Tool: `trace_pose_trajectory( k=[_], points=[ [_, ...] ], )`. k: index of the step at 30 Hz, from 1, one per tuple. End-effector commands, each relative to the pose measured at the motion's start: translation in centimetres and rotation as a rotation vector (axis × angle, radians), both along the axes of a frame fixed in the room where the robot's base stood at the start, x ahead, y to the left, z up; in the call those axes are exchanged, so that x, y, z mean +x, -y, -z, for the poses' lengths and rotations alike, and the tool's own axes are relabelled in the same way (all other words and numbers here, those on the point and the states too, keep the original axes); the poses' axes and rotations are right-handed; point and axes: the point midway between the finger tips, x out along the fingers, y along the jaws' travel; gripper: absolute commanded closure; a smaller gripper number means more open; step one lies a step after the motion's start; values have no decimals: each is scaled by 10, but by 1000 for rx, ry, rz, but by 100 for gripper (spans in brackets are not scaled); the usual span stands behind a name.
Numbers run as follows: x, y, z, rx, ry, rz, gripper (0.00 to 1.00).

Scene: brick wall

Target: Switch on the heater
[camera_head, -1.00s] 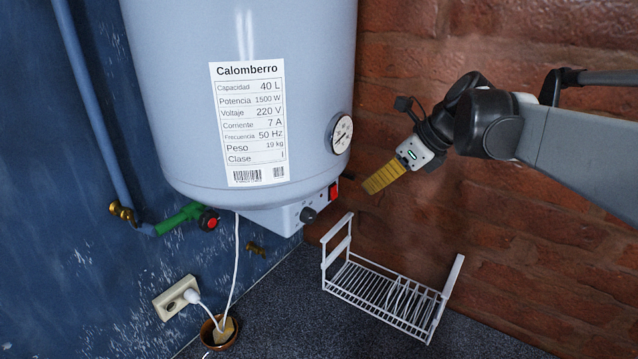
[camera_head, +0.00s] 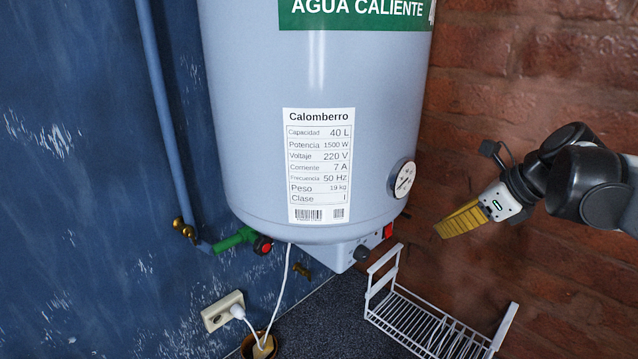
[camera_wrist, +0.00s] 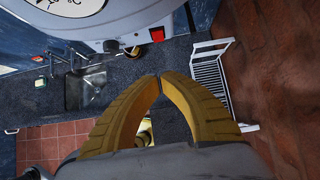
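The heater (camera_head: 250,150) is a large pale blue-grey cylinder with a label and a round gauge. A control box (camera_head: 342,254) under it carries a dark knob (camera_head: 362,254) and a red switch (camera_head: 388,231) at its right end. The red switch also shows in the wrist view (camera_wrist: 157,35), above the fingertips. Whether it is on or off I cannot tell. My gripper (camera_head: 440,231) has yellow fingers and stands to the right of the switch, apart from it. In the wrist view the fingertips (camera_wrist: 160,78) meet with nothing between them.
A white wire rack (camera_head: 430,325) stands on the dark counter below my gripper. A green valve (camera_head: 235,240) and a white cable (camera_head: 285,285) to the wall socket (camera_head: 222,311) are at the left. A sink (camera_wrist: 87,88) shows in the wrist view. The brick wall (camera_head: 500,90) is at the right.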

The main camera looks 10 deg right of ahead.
Motion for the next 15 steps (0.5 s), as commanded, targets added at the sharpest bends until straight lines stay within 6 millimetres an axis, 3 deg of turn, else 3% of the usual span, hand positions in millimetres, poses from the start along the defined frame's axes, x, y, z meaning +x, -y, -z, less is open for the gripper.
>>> trace_pose_trajectory(
  k=[15],
  points=[
    [-4,0,6,-1,-1,0,100]
  ],
)
